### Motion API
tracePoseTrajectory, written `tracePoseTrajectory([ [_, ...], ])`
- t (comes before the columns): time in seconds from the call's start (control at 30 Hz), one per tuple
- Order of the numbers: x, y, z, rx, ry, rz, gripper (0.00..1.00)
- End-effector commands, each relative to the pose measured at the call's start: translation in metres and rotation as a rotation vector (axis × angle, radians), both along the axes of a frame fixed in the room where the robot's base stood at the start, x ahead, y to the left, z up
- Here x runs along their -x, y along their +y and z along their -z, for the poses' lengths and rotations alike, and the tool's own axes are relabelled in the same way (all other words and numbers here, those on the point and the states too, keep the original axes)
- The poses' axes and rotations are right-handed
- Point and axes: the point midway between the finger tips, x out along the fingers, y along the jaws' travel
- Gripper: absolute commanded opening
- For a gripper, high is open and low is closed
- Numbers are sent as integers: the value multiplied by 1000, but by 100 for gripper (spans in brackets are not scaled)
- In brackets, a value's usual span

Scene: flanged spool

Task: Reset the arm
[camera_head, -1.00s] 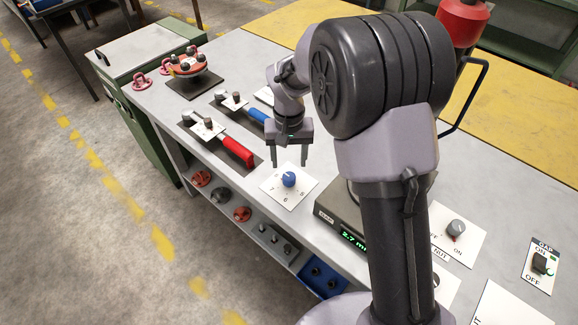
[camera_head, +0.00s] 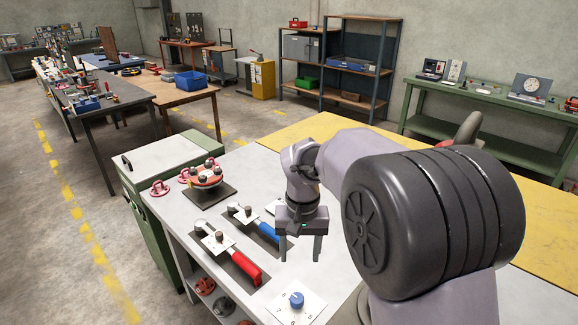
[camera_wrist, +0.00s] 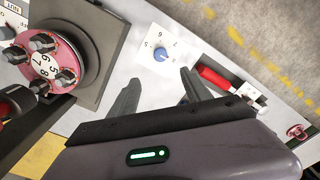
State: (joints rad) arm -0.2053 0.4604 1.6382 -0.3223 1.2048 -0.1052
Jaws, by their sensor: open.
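My gripper (camera_head: 300,246) is open and empty above the grey bench in the head view, its fingers pointing down. In the wrist view my gripper (camera_wrist: 160,92) shows two dark fingers spread apart with nothing between them. A blue knob (camera_head: 296,299) on a white numbered plate lies in front of it; the knob also shows in the wrist view (camera_wrist: 161,54). A red-handled tool (camera_head: 243,265) and a blue-handled tool (camera_head: 266,232) lie in dark recesses left of the gripper. My arm hides the right part of the bench in the head view.
A red flanged piece (camera_head: 207,177) stands on a dark plate at the bench's far left. In the wrist view a red numbered disc (camera_wrist: 58,60) with several dark knobs sits left of the gripper. A green cabinet (camera_head: 150,215) adjoins the bench. Shelves (camera_head: 345,65) stand farther back.

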Motion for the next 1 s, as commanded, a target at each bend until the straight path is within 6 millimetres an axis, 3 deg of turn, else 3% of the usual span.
tracePoseTrajectory([
  [0.07,20,-11,-25,-28,-52,36,57],
  [0.23,106,-40,-74,-121,-208,160,57],
  [0.4,192,-56,-76,-200,-359,271,57],
  [0.5,223,-60,-66,-232,-421,314,57],
  [0.67,243,-61,-56,-253,-463,346,57],
  [1.0,244,-61,-52,-254,-463,346,57],
])
